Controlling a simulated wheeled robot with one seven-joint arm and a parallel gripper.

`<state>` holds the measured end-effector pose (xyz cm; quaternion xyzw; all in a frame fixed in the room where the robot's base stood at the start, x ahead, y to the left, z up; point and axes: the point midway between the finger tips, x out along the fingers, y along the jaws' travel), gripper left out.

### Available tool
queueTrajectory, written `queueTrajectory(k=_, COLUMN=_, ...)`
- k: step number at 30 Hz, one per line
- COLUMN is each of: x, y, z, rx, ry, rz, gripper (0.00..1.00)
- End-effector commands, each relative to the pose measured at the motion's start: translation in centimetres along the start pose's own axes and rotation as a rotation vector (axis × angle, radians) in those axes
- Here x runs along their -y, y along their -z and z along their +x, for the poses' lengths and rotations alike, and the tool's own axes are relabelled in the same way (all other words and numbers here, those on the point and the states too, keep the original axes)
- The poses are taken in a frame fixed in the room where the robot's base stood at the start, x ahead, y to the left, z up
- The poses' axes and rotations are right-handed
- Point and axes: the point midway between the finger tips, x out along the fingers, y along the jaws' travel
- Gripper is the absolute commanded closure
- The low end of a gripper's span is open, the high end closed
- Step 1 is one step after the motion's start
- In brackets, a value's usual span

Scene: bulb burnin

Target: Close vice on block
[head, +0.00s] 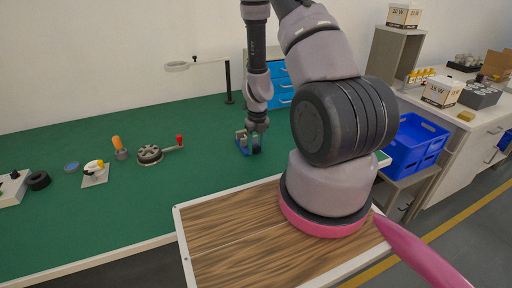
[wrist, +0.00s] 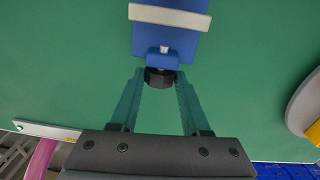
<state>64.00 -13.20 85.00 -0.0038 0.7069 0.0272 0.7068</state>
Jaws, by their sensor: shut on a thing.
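The blue vice (head: 243,146) stands on the green bench top, below my gripper (head: 256,127) in the head view. In the wrist view the vice (wrist: 172,42) is at the top centre, with a pale grey jaw bar across it. A black knob (wrist: 160,78) sits at the vice's near end, on its screw. My gripper (wrist: 160,88) has its two teal fingers on either side of this knob and is shut on it. The block cannot be made out clearly in either view, and the vice's far part is cut off in the wrist view.
A round metal part with a red-knobbed handle (head: 150,154), an orange-handled tool (head: 119,147), a small plate (head: 95,178) and a black ring (head: 38,181) lie left on the bench. A lamp stand (head: 229,85) and blue drawers (head: 283,88) are behind. A blue crate (head: 415,145) is right.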

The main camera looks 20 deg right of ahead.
Motion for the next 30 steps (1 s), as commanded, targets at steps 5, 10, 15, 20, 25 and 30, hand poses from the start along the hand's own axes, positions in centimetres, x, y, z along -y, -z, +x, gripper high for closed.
queueTrajectory(k=5, x=0.28, y=0.01, z=-0.03, rx=0.004, ry=-0.057, rz=0.006, gripper=1.0)
queueTrajectory(k=10, x=0.5, y=-0.02, z=-0.02, rx=0.009, ry=-0.146, rz=0.008, gripper=1.0)
queueTrajectory(k=15, x=0.67, y=-0.01, z=0.05, rx=0.014, ry=-0.248, rz=0.006, gripper=1.0)
queueTrajectory(k=20, x=0.79, y=-0.04, z=0.12, rx=0.019, ry=-0.352, rz=0.004, gripper=1.0)
queueTrajectory(k=25, x=0.91, y=-0.06, z=0.17, rx=0.024, ry=-0.444, rz=0.003, gripper=1.0)
queueTrajectory(k=30, x=0.94, y=-0.04, z=0.19, rx=0.026, ry=-0.5, rz=0.001, gripper=1.0)
